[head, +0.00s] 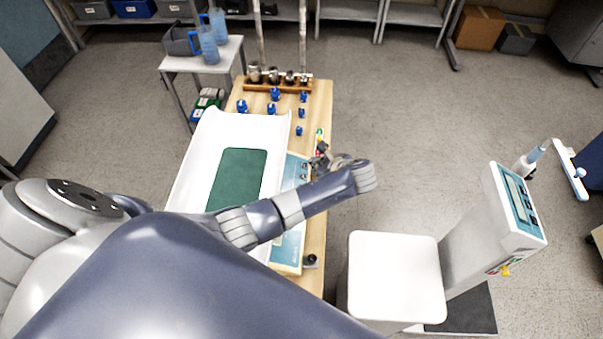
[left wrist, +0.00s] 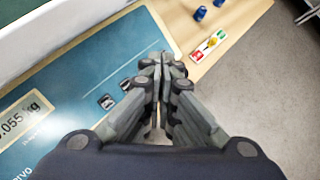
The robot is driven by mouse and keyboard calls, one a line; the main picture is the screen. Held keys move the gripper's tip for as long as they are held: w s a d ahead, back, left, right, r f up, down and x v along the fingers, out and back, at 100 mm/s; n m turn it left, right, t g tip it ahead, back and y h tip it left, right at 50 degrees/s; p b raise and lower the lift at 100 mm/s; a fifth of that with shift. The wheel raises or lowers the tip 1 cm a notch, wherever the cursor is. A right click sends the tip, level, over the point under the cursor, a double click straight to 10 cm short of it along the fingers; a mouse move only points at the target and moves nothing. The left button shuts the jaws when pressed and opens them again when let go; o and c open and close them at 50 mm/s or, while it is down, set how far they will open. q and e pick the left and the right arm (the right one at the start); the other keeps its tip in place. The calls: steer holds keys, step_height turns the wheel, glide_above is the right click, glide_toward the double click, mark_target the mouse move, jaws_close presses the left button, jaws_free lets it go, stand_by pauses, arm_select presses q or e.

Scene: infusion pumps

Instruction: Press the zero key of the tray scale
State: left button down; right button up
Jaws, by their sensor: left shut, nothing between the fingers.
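The tray scale has a long white tray (head: 185,165) with a dark green mat (head: 237,178) on it. Its blue key panel (head: 291,240) runs along the tray's right side, partly hidden by my left arm. The left wrist view shows the panel (left wrist: 75,75) with a display (left wrist: 22,117) ending in ".055 kg" and small dark keys (left wrist: 106,101), one (left wrist: 126,85) close to the fingers. My left gripper (head: 322,152) is shut and empty. Its fingertips (left wrist: 157,62) are over the panel's end, hiding part of it; I cannot tell whether they touch.
Several blue weights (head: 272,108) stand on the wooden table (head: 318,110) beyond the tray. A small red, yellow and green label (left wrist: 209,43) lies beyond the fingertips. A second scale with a white platform (head: 397,275) and a display column (head: 490,225) stands on the right.

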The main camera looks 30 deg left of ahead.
arm_select(q)
steer(key=f+b, duration=0.2)
steer(key=a+f+b, duration=0.1)
steer(key=f+b, duration=0.1)
steer(key=s+a+f+b, duration=0.1)
steer(key=f+b, duration=0.1)
steer(key=shift+a+f+b, duration=0.2)
steer(key=shift+f+b, duration=0.05)
steer(key=shift+b, duration=0.15)
steer(key=shift+s+a+f, duration=0.15)
steer(key=shift+a+f, duration=0.2)
steer(key=shift+f, duration=0.25)
steer(key=shift+s+a+f, duration=0.1)
steer(key=shift+f, duration=0.15)
stand_by(0.5)
steer(key=shift+f, duration=0.1)
